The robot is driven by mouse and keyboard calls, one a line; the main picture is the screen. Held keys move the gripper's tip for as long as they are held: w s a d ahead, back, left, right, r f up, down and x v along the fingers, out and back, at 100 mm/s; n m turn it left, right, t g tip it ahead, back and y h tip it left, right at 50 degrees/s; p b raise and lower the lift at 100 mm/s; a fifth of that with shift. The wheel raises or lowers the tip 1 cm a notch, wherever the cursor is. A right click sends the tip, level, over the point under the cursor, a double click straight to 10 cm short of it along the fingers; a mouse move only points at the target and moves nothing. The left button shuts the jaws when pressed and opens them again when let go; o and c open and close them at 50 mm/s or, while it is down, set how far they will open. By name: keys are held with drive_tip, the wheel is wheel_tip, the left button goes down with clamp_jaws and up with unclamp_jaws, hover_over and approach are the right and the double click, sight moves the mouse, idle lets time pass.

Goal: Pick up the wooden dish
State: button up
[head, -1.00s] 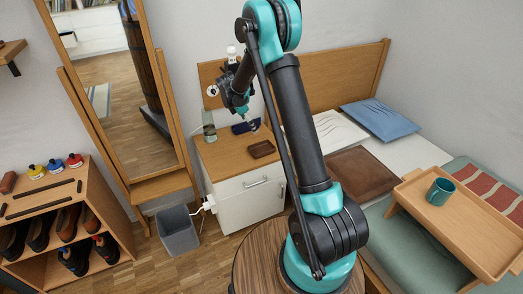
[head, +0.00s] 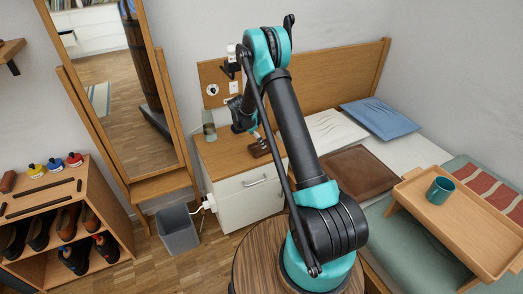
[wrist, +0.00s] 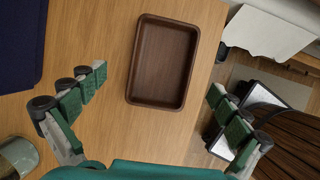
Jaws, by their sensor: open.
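The wooden dish (wrist: 163,62) is a dark brown, shallow rectangular tray with rounded corners. It lies on the light wood top of the nightstand and looks empty. In the head view the dish (head: 260,148) is partly covered by my gripper (head: 256,137), which hangs just over it. In the wrist view my gripper (wrist: 157,88) has its green fingers spread wide, one on each side of the dish's lower part. The fingers appear apart from the dish, with bare wood between.
The nightstand (head: 243,184) has a white drawer front. A glass (head: 209,131) stands at its back left; a dark blue item (wrist: 18,45) lies left of the dish in the wrist view. The bed, with a brown pillow (head: 360,174), is to the right. A grey bin (head: 178,230) stands left.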

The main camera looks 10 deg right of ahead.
sight(261, 150)
drive_tip(key=x, duration=0.5)
drive_tip(key=shift+s+f, duration=0.1)
drive_tip(key=shift+s, duration=0.1)
drive_tip(key=c, duration=1.2)
